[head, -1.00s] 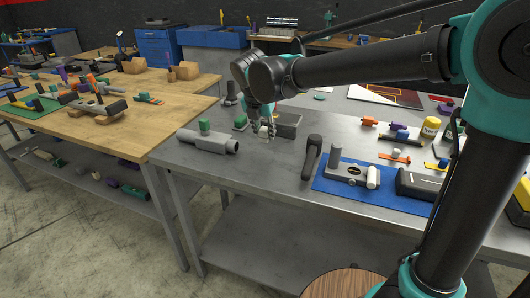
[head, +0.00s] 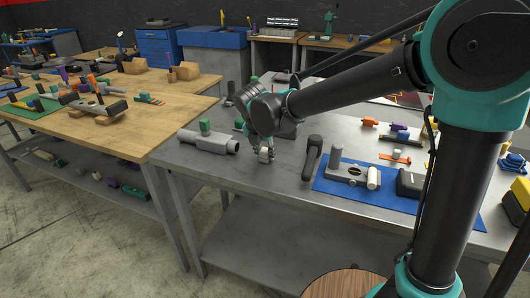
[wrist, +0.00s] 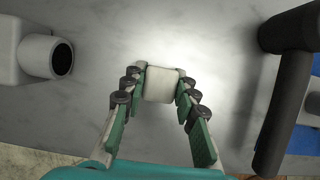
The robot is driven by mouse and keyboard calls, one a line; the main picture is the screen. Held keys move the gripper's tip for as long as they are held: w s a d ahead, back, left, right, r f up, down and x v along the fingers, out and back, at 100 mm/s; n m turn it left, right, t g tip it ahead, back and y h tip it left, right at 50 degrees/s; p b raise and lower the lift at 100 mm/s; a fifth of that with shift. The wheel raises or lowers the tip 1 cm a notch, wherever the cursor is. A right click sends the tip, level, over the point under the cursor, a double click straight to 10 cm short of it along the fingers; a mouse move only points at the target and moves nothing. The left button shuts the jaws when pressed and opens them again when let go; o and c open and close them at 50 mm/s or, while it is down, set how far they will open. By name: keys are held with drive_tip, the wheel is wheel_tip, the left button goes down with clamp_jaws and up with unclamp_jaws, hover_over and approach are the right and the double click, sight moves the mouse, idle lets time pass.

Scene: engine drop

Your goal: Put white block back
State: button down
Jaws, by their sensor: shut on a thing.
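A white block (wrist: 161,85) is between the fingertips of my gripper (wrist: 160,92) in the wrist view, touched on both sides. In the head view the white block (head: 265,155) shows small below my gripper (head: 264,148), over the front part of the grey metal table (head: 270,183). I cannot tell whether the block is clear of the table top.
A grey pipe-like part (head: 207,142) with a green block on it lies left of my gripper. A dark hammer-like tool (head: 312,157) stands close on the right. Further right, a blue mat (head: 400,200) carries a grey part and a white cylinder. The front table edge is near.

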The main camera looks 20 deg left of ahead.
drive_tip(key=c, duration=1.2)
unclamp_jaws()
drive_tip(key=v, duration=1.2)
drive_tip(key=shift+r, duration=0.15)
